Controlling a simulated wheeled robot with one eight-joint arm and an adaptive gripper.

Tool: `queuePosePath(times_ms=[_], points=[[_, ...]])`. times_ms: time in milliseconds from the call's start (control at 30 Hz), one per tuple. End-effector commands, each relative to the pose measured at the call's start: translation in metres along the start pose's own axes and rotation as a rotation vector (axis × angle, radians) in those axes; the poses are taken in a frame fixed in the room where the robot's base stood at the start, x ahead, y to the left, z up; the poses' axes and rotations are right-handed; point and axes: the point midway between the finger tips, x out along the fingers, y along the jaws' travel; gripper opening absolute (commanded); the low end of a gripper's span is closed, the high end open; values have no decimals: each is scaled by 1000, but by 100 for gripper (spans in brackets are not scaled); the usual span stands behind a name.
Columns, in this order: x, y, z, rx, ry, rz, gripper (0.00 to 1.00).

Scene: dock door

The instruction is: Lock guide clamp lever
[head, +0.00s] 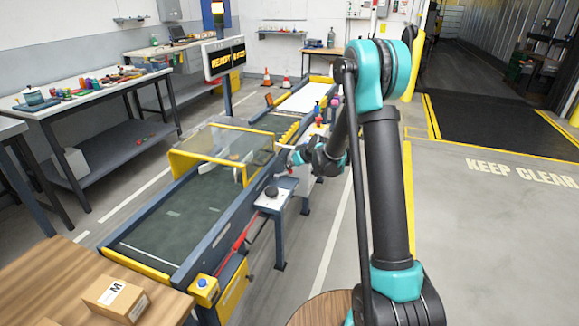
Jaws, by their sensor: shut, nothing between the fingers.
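My gripper (289,158) is small in the head view, at the right side of the conveyor (170,215), just right of the clear guard with the yellow frame. It is shut and empty. A small red part (281,175) shows just below it at the conveyor's side rail; I cannot tell whether the two touch. A black round knob (271,192) sits on a light grey side plate (276,204) nearer to me. A white curved part (240,172) shows on the belt under the guard. I cannot tell for sure which part is the guide clamp lever, or its position.
The yellow-framed guard (217,147) spans the belt close left of my gripper. A wooden table (75,275) with a carton (116,298) stands front left. A lit sign (224,58) stands behind. The floor at right (480,220) is clear.

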Motion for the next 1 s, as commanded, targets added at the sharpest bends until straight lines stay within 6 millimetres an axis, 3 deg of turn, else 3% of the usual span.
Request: queuePosePath(times_ms=[667, 1000], points=[[-12, -5, 11, 160, 0, 175, 0], [-24, -11, 23, 165, -1, 177, 0]])
